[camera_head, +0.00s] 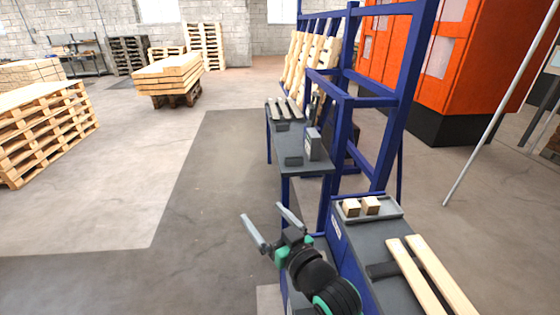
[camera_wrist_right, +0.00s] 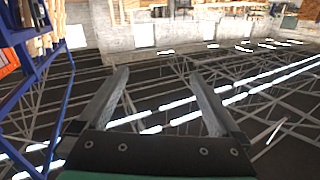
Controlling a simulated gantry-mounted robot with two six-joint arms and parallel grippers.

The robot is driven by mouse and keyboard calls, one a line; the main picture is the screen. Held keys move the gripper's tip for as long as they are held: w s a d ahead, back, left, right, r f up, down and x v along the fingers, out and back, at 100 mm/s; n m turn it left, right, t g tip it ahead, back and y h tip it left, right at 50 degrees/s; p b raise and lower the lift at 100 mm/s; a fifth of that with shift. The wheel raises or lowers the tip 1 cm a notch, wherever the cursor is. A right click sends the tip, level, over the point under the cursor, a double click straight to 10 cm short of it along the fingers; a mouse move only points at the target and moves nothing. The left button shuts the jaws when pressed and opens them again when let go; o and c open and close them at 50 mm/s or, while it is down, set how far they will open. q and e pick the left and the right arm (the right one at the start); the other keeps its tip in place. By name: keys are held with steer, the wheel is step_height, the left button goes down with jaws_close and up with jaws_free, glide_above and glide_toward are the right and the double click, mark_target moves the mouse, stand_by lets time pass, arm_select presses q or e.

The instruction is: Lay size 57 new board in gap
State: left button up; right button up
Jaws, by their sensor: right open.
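My right gripper (camera_head: 272,229) is open and empty, with its two grey fingers spread over the floor left of the blue frame. Its fingers also show in the right wrist view (camera_wrist_right: 158,95), with nothing between them. Two long pale boards (camera_head: 432,278) lie side by side on the grey bench at the lower right. Which size they are I cannot tell. No pallet with a gap shows near the gripper. My left gripper is not in view.
A blue frame (camera_head: 345,140) holds a grey shelf (camera_head: 310,165) with small items. A tray (camera_head: 385,212) with two wood blocks (camera_head: 361,207) sits on the bench. Board stacks (camera_head: 168,75) and pallets (camera_head: 40,130) stand at the left. An orange machine (camera_head: 440,75) stands behind.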

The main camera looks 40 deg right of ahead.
steer(key=s+a+r+n+t+y, duration=0.1)
steer(key=s+a+r+t, duration=0.15)
steer(key=r, duration=0.75)
steer(key=s+a+r+n+t+y, duration=0.1)
steer(key=s+a+r+t, duration=0.15)
steer(key=r, duration=0.75)
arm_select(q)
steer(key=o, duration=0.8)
arm_select(e)
steer(key=s+a+r+n+t+y, duration=0.1)
steer(key=s+a+r+t, duration=0.1)
steer(key=s+r, duration=0.3)
steer(key=s+a+r+t+y, duration=0.1)
steer(key=s+a+r+t, duration=0.1)
steer(key=s+r, duration=0.3)
step_height(320, 180, up, 5)
steer(key=shift+s+a+f+n+t+y, duration=0.15)
steer(key=shift+a+n+t+y, duration=0.15)
steer(key=shift+n+t+y, duration=0.1)
